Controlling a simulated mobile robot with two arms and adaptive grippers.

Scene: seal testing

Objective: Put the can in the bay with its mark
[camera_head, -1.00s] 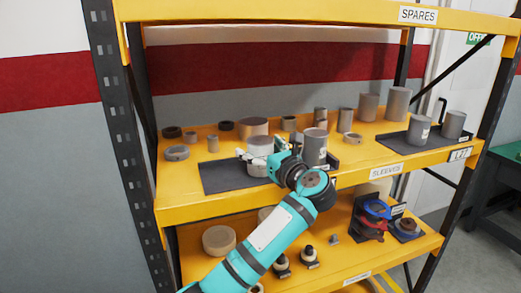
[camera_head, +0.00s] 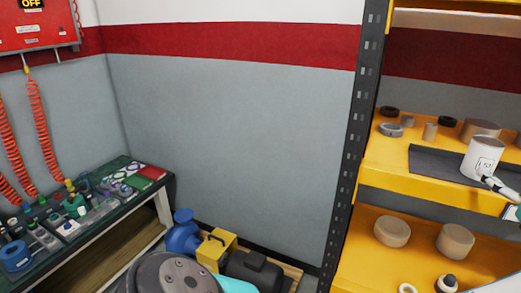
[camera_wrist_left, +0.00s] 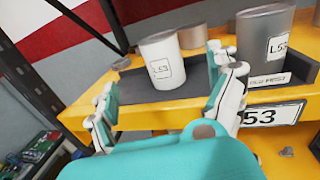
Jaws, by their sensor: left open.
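A white can (camera_head: 483,158) with a boxed mark stands upright on a dark mat (camera_head: 436,162) on the yellow shelf. In the left wrist view the white can (camera_wrist_left: 163,62) shows a mark that looks like "L53", partly unclear. My left gripper (camera_wrist_left: 162,85) is open, with its fingers to either side of the can's front. A grey can (camera_wrist_left: 265,42) marked "L53" stands to the right in the wrist view, above a "53" plate (camera_wrist_left: 270,115). My right gripper is not in view.
A black shelf post (camera_head: 358,130) stands left of the mat. Several rings and cylinders lie behind it, including a grey ring (camera_head: 391,130). Two round blocks, one tan (camera_head: 392,231), sit on the lower shelf. A cluttered bench (camera_head: 100,215) is far left.

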